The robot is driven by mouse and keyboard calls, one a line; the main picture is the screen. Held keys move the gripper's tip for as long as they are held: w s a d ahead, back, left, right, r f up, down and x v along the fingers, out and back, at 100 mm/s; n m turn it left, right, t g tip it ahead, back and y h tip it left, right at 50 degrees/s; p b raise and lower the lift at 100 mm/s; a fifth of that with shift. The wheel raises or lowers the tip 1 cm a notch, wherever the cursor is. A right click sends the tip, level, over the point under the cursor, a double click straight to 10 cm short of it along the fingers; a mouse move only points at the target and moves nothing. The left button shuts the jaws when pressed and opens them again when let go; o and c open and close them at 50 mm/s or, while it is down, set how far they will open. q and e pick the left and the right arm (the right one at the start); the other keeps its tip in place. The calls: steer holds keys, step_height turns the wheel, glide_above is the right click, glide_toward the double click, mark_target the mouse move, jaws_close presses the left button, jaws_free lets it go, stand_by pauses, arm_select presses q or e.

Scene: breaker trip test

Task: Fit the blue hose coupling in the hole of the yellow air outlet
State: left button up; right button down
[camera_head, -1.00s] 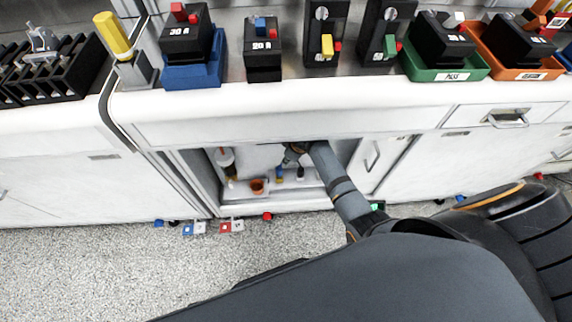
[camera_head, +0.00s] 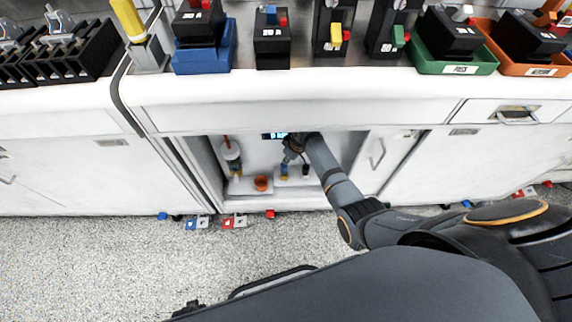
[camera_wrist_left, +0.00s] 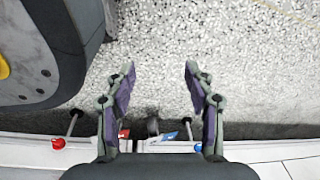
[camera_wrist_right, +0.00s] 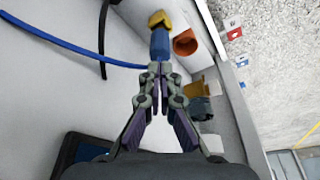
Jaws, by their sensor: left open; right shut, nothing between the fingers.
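The blue coupling (camera_wrist_right: 160,45) stands against the yellow air outlet (camera_wrist_right: 159,19) in the right wrist view, in line with it. How deep it sits in the hole is hidden. A blue hose (camera_wrist_right: 75,44) runs left from the coupling's near end. My right gripper (camera_wrist_right: 160,70) is shut and empty, its fingertips right at that near end; I cannot tell whether they touch it. In the head view the coupling (camera_head: 284,168) shows small, below my right gripper (camera_head: 291,158), inside the open cabinet. My left gripper (camera_wrist_left: 160,72) is open and empty above the speckled floor.
In the cabinet (camera_head: 213,170) stand an orange cup (camera_head: 261,183) and a white bottle (camera_head: 231,158). A lit display (camera_head: 276,135) is at its back. Cabinet walls closely surround my right arm. Tags and small parts lie along the cabinet's foot.

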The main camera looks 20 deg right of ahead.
mark_target(285, 165)
steer(key=b+x, duration=0.2)
steer(key=shift+f, duration=0.25)
arm_select(q)
steer(key=w+d+r, duration=0.1)
steer(key=w+r, duration=0.2)
steer(key=w, duration=0.3)
steer(key=shift+r+b, duration=0.2)
steer(key=shift+b, duration=0.25)
arm_select(e)
steer(key=shift+w+a+f, duration=0.1)
steer(key=shift+f, duration=0.05)
arm_select(q)
steer(key=shift+d+f+b, duration=0.1)
steer(key=shift+f+b, duration=0.25)
arm_select(e)
steer(key=shift+f, duration=0.45)
step_height(285, 165, up, 3)
steer(key=p, duration=0.3)
steer(key=shift+p, duration=0.3)
arm_select(q)
step_height(285, 165, up, 3)
steer(key=shift+r, duration=0.1)
arm_select(e)
steer(key=shift+r, duration=0.1)
